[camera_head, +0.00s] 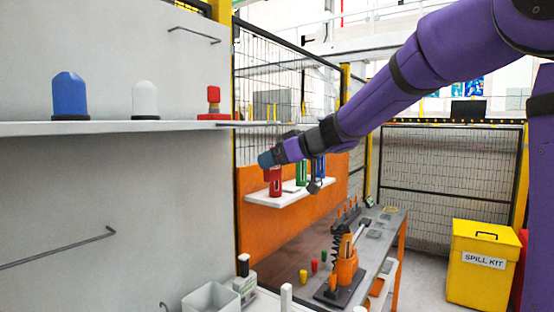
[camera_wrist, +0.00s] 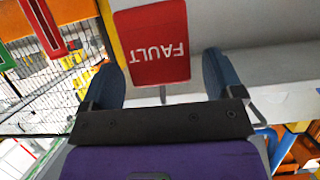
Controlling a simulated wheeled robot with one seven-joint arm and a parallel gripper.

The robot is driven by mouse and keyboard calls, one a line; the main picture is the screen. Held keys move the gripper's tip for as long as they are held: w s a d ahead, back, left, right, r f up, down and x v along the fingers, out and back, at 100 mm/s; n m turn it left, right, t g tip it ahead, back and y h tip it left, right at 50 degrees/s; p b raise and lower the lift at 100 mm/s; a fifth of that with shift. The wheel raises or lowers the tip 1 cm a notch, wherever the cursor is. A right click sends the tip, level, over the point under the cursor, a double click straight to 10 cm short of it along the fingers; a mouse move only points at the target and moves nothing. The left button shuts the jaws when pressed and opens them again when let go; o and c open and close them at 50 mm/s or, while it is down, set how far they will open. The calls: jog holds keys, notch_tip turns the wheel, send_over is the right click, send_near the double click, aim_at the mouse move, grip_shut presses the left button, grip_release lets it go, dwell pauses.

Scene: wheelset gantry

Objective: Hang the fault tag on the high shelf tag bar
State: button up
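The red fault tag (camera_wrist: 152,45) shows large in the wrist view, its white FAULT lettering upside down there. It lies in line with the space between the fingers of my gripper (camera_wrist: 165,65). The two blue-grey fingers stand apart, and a gap shows between the tag and the right finger. The left finger overlaps the tag's edge in the picture; I cannot tell whether it touches. In the head view my gripper (camera_head: 266,160) is right of the high shelf, just above a red item (camera_head: 273,182). A thin bar (camera_head: 195,35) projects from the wall above the high shelf (camera_head: 110,128).
The high shelf holds a blue dome (camera_head: 70,96), a white dome (camera_head: 146,99) and a red device (camera_head: 214,102). Another bar (camera_head: 60,249) is lower on the wall. Green and blue items stand on the small white shelf (camera_head: 290,195). A yellow spill-kit bin (camera_head: 483,265) stands at right.

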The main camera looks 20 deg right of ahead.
dwell(0.3)
jog(key=s+d+r+m+t+h, duration=0.45)
jog(key=s+d+r, duration=0.4)
jog(key=s, duration=0.25)
jog(key=s+d+f+m+g+h, duration=0.1)
jog(key=s+d+f+m+h, duration=0.25)
jog(key=s+h, duration=0.3)
jog(key=s+a+f+g+y, duration=0.1)
jog(key=s+a+f+g, duration=0.2)
jog(key=s+f, duration=0.5)
jog(key=s+a+f+g+y, duration=0.2)
jog(key=s+f+g, duration=0.4)
jog(key=s, duration=0.5)
jog(key=shift+a+f+n, duration=0.4)
jog(key=shift+a+f, duration=0.1)
jog(key=shift+f, duration=0.45)
